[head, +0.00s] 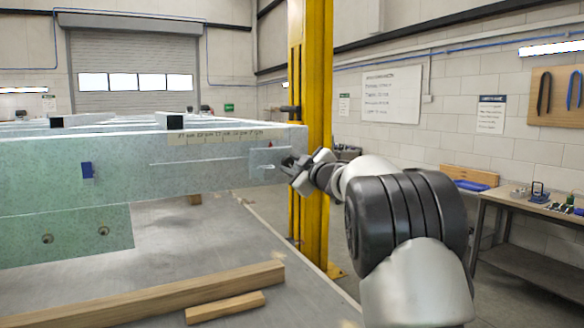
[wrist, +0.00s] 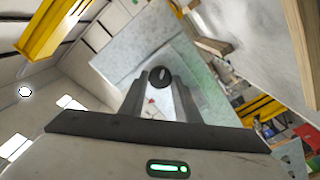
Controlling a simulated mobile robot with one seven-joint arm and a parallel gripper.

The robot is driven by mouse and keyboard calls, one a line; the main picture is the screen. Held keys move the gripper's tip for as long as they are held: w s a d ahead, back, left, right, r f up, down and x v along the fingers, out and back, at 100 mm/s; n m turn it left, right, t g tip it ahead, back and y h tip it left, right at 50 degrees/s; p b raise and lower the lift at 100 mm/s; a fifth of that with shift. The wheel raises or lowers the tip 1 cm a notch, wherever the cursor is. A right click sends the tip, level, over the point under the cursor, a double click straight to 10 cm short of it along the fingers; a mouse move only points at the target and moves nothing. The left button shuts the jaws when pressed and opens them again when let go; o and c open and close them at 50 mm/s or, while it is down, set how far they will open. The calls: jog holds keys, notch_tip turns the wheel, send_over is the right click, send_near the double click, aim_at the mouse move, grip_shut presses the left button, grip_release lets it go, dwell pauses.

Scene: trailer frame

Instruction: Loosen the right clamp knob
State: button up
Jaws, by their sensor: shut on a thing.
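The clamp knob (wrist: 160,76) is round and black with a pale mark on its face. In the wrist view it sits between the two fingertips of my gripper (wrist: 161,88). My gripper is shut on it. In the head view my gripper (head: 291,166) reaches the right end of the pale green trailer frame beam (head: 220,176). The knob cannot be made out clearly there, behind the fingers. A lighter plate (head: 266,164) lies on the beam face just left of my gripper.
A yellow post (head: 314,110) stands close behind my gripper. Wooden blocks (head: 160,296) lie on the grey surface (head: 180,235) below the beam. A workbench (head: 530,205) with small items stands at the right.

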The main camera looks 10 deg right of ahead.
jog(key=n+b, duration=0.1)
jog(key=n, duration=0.3)
jog(key=shift+f+n, duration=0.15)
jog(key=shift+n, duration=0.15)
jog(key=n+b, duration=0.2)
jog(key=n, duration=0.2)
jog(key=shift+n, duration=0.3)
jog(key=n+b, duration=0.2)
jog(key=n, duration=0.2)
jog(key=shift+f+n, duration=0.1)
jog(key=shift+n, duration=0.2)
jog(key=shift+n+b, duration=0.9)
jog(key=shift+n, duration=0.7)
jog(key=o, duration=1)
jog(key=shift+o, duration=0.2)
jog(key=shift+s, duration=0.15)
jog(key=b+v, duration=0.3)
jog(key=v, duration=1.4)
